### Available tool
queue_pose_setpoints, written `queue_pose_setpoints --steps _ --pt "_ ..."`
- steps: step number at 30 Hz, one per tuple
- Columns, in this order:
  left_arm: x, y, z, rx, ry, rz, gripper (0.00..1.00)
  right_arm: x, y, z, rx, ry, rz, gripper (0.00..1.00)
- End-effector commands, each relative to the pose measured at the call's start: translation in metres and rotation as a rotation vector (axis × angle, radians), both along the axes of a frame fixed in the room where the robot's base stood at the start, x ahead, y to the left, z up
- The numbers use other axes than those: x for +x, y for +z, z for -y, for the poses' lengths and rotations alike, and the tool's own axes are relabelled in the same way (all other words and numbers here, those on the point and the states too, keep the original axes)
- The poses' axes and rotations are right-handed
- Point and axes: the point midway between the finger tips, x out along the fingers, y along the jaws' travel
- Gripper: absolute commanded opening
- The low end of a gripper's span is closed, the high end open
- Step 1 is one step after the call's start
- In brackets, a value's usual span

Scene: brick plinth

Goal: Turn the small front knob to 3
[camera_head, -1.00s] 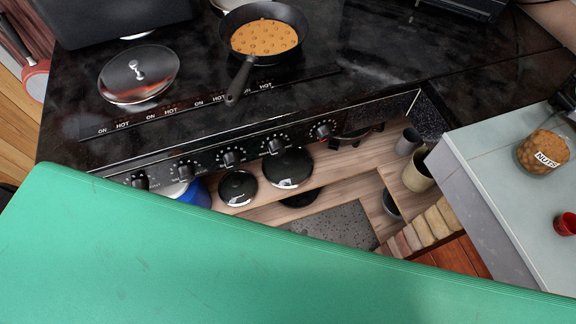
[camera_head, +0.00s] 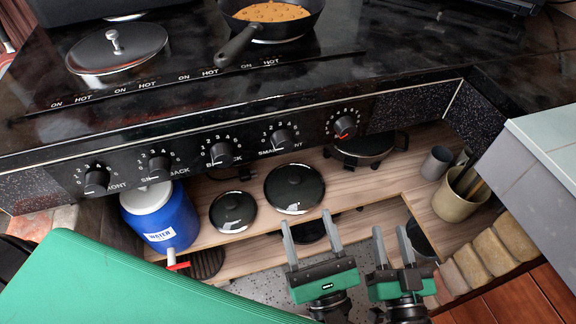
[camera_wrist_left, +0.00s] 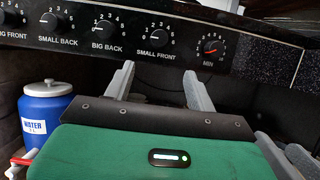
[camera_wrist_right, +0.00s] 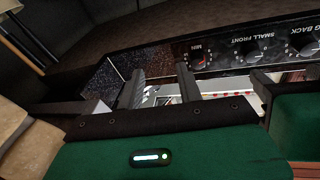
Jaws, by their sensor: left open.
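The small front knob (camera_head: 282,138) is the black fourth dial from the left on the black stove panel. My right gripper (camera_head: 389,230) is open and empty, to the right.
Other knobs flank it: the big back knob (camera_head: 220,152) and the MIN knob (camera_head: 344,126). Below are black lids (camera_head: 294,188), a blue water jug (camera_head: 160,220) and a beige pot (camera_head: 458,196). A green surface (camera_head: 120,285) fills the lower left. A pan (camera_head: 240,42) sits on top.

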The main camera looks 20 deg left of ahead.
Motion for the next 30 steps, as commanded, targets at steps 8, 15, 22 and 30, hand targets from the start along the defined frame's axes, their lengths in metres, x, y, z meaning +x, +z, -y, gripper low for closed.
queue_pose_setpoints --steps 8,15,22,30 --pt "0.024 0.015 -0.019 -0.012 0.003 0.007 0.56 -0.002 -0.002 -0.001 -0.004 0.005 -0.023 0.36" --pt "0.064 0.035 -0.046 -0.008 0.003 0.006 0.56 -0.005 -0.012 -0.004 -0.017 0.016 -0.073 0.36" --pt "0.093 0.049 -0.065 -0.007 0.002 0.005 0.56 -0.008 -0.02 -0.006 -0.027 0.024 -0.114 0.36" --pt "0.105 0.054 -0.072 -0.006 0.002 0.002 0.56 -0.01 -0.024 -0.007 -0.03 0.027 -0.133 0.36"
